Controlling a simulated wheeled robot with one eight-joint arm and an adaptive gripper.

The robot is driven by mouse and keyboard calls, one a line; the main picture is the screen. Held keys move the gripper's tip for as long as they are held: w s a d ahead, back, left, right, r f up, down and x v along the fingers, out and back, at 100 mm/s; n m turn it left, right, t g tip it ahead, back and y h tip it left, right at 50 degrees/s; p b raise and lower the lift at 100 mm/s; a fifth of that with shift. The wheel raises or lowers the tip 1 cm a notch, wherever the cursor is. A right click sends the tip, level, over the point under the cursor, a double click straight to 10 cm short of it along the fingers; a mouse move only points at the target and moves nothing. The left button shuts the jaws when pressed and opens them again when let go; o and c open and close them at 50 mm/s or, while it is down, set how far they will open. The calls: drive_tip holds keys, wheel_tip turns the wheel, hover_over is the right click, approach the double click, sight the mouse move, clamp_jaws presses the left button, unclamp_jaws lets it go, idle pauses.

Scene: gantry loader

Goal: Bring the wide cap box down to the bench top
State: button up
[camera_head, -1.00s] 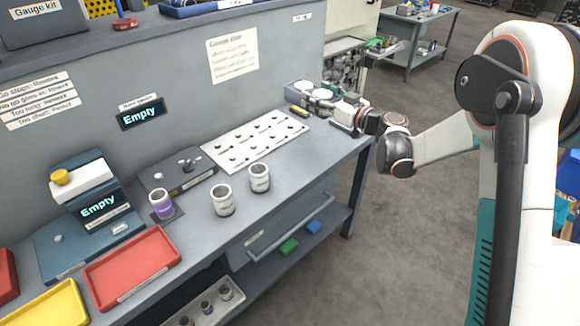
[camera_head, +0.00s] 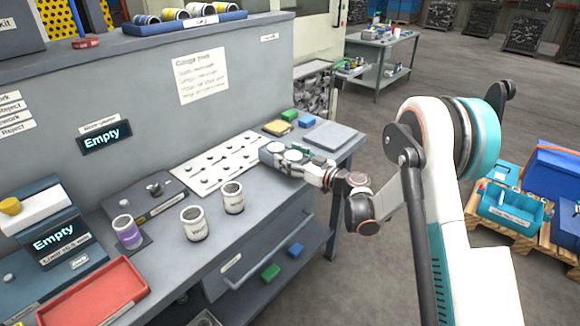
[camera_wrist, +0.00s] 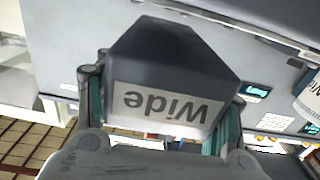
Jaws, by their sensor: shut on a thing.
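The wide cap box, a dark grey box with a white "Wide" label, fills the middle of the wrist view (camera_wrist: 170,55). My gripper (camera_wrist: 160,95) is shut on it, with a finger on each side. In the head view my gripper (camera_head: 285,158) is over the right end of the pale pegged board, and the box is hard to make out at its far left end. Whether the box touches anything below cannot be told. The grey bench top (camera_head: 262,197) runs along the wall panel.
The pegged board (camera_head: 205,172) lies on the bench. Two white cups (camera_head: 195,224) and a purple-labelled cup (camera_head: 127,232) stand in front. A red tray (camera_head: 95,297) is at front left. Green and blue blocks (camera_head: 306,120) and a flat grey plate (camera_head: 334,136) lie at the right end.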

drive_tip(key=shift+f+b, duration=0.3)
drive_tip(key=shift+f, duration=1)
drive_tip(key=shift+f, duration=0.1)
drive_tip(key=o, duration=1.2)
drive_tip(key=shift+d, duration=0.15)
drive_tip(key=p+v, duration=0.3)
drive_tip(key=v, duration=0.8)
drive_tip(key=shift+s+d+p, duration=0.25)
drive_tip(key=shift+s+p, duration=0.05)
drive_tip(key=shift+p, duration=0.1)
